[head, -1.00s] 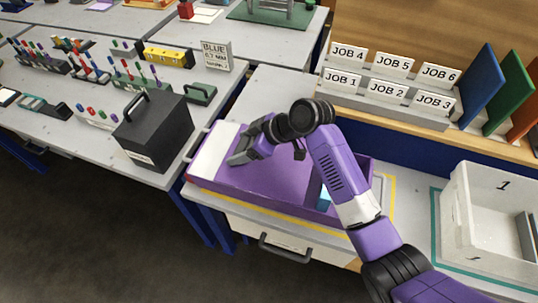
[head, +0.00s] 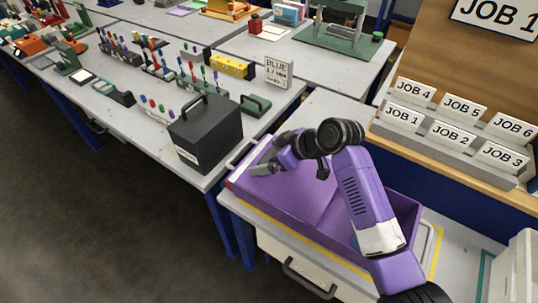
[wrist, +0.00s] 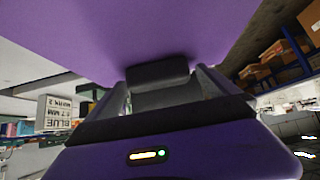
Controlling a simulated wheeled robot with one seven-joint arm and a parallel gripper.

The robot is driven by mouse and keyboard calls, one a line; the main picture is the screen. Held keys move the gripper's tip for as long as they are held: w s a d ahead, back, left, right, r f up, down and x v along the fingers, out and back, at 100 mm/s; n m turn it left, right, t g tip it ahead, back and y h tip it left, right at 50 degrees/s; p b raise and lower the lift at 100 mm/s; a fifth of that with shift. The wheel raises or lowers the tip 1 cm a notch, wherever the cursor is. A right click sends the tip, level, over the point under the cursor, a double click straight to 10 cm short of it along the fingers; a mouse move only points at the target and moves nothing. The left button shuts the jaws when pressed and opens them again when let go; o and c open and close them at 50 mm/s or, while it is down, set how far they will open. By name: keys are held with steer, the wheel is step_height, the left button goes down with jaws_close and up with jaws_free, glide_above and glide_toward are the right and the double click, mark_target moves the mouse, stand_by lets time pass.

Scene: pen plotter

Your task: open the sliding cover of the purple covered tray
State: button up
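The purple covered tray (head: 318,252) sits on the bench in the middle of the head view. Its flat purple cover (head: 300,200) lies over the left part and reaches the tray's left end. The right part is open, and a small blue thing (head: 356,242) shows inside, mostly hidden by my arm. My gripper (head: 263,169) is low over the cover's left end, pointing left. In the wrist view a dark block (wrist: 157,72) sits at the fingers against the purple surface. I cannot tell whether it is a handle or fingertips, or whether the fingers are shut.
A black box with a handle (head: 205,135) stands on the neighbouring bench, left of the tray. A rack of job cards (head: 450,135) stands behind at the right. A white bin (head: 515,270) is at the right edge. A drawer handle (head: 305,280) is below the tray.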

steer(key=shift+d, duration=0.1)
steer(key=shift+b+v, duration=0.35)
steer(key=shift+v, duration=3.55)
steer(key=w+d+r+m+t, duration=0.2)
steer(key=w+r+m+t, duration=0.2)
steer(key=w+r+t, duration=0.2)
steer(key=s+d+f+m+t+h, duration=0.1)
steer(key=s+d+m+t+h, duration=0.25)
steer(key=s, duration=0.65)
steer(key=s+d+f+m+t+h, duration=0.25)
steer(key=s+d+m+t, duration=0.2)
steer(key=s, duration=0.55)
steer(key=s+d+f+g, duration=0.1)
steer(key=s+g, duration=0.1)
steer(key=s, duration=1.3)
steer(key=s+d+g+h, duration=0.1)
steer(key=s+d+g, duration=0.1)
steer(key=s, duration=1.3)
steer(key=shift+d+f+n, duration=0.2)
steer(key=shift+f+n, duration=0.2)
